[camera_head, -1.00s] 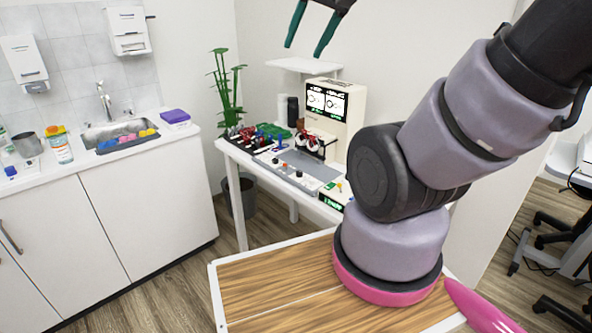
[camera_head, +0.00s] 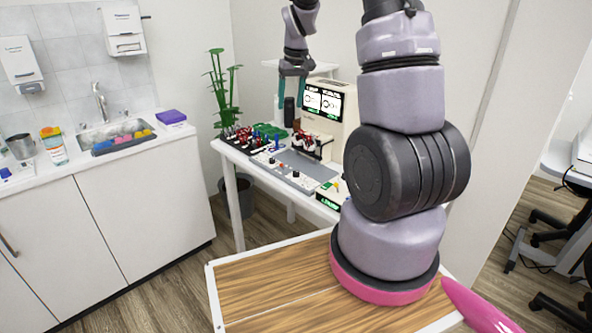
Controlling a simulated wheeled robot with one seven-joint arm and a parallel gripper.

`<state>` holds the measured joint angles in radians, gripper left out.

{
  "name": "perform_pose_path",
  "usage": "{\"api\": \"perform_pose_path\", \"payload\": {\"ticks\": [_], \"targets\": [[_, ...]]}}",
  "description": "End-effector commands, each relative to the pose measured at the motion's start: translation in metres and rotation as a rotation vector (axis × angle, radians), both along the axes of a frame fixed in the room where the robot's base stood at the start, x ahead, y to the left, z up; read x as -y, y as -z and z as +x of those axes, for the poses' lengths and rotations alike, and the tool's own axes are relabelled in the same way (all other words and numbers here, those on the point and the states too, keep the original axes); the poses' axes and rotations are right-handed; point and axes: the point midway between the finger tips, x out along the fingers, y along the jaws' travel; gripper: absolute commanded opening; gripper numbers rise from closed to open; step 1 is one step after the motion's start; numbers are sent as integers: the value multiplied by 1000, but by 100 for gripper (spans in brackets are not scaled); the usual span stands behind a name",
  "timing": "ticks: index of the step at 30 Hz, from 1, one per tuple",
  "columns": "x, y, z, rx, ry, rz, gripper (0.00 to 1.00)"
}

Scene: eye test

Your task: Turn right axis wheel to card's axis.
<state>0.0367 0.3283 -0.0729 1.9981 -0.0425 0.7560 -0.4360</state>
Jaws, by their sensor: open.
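My gripper (camera_head: 290,103) hangs at the back of the white table, fingers pointing down, in front of the cream machine's left side. Its two teal fingers are apart, with nothing seen between them. The cream machine (camera_head: 322,123) has a dark screen (camera_head: 323,101) with two white panels of round line drawings; their writing is too small to read. A red and black device (camera_head: 306,144) stands in front of the machine, below and right of my gripper. It may carry the axis wheels, but I cannot make out a single wheel. No card can be told for certain.
A grey panel (camera_head: 290,178) with small knobs lies along the white table's front (camera_head: 235,153). Red and dark items (camera_head: 238,136) and a green tray (camera_head: 268,130) stand at the left, near a tall green plant (camera_head: 221,90). A small green-lit display (camera_head: 328,203) sits at the right corner.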

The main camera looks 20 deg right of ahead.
Motion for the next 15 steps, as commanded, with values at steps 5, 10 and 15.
{"api": "perform_pose_path", "payload": {"ticks": [5,10,15], "targets": [[19,90,30,-97,-88,-39,62],[31,148,41,-152,-151,-59,62],[35,172,44,-172,-177,-67,62]]}}
